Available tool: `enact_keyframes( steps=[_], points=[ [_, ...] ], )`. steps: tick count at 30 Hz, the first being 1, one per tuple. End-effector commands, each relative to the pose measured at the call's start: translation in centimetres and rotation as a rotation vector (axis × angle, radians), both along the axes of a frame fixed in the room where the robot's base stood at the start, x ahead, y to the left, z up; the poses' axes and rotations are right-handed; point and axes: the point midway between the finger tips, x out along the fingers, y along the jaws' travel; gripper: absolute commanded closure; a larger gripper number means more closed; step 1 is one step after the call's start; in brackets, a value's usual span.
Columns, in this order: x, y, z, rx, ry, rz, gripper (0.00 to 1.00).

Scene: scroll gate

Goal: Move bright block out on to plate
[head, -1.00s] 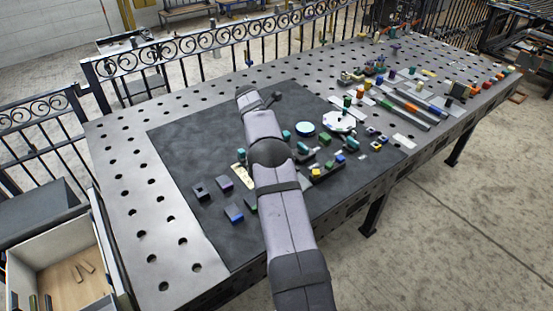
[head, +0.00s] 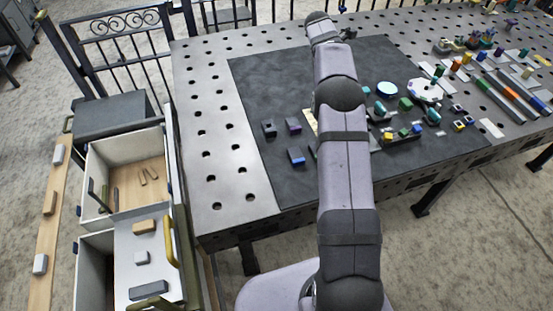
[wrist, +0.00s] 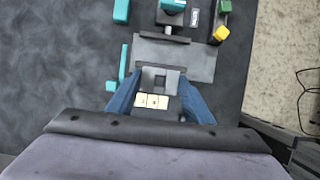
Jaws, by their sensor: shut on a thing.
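My gripper (wrist: 160,84) shows in the wrist view, its two blue fingers shut on a grey notched piece (wrist: 172,81). Cream squares (wrist: 152,101) with small dark marks lie between the fingers, nearer the wrist. Just beyond the fingertips is a flat grey plate (wrist: 199,58) with a dark bar and a teal block (wrist: 172,5) at its far side. A bright yellow block (wrist: 221,34) sits right of that, apart from my gripper; it appears to be the yellow one in the head view (head: 404,132). In the head view my arm hides the gripper.
More teal pieces (wrist: 121,11) lie left in the wrist view. Open drawers (head: 135,165) stand left of the table. The mat's far left is clear.

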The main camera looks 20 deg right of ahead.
Motion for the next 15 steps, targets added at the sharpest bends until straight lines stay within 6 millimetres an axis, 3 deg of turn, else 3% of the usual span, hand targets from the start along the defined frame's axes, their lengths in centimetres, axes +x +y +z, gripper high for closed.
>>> enact_keyframes(
  steps=[8, 15],
  points=[
    [-0.8, 10.7, 0.4, 0.005, -0.002, 0.008, 0.92],
    [-4.1, 18.6, 0.2, 0.001, -0.001, 0.007, 0.92]
  ],
)
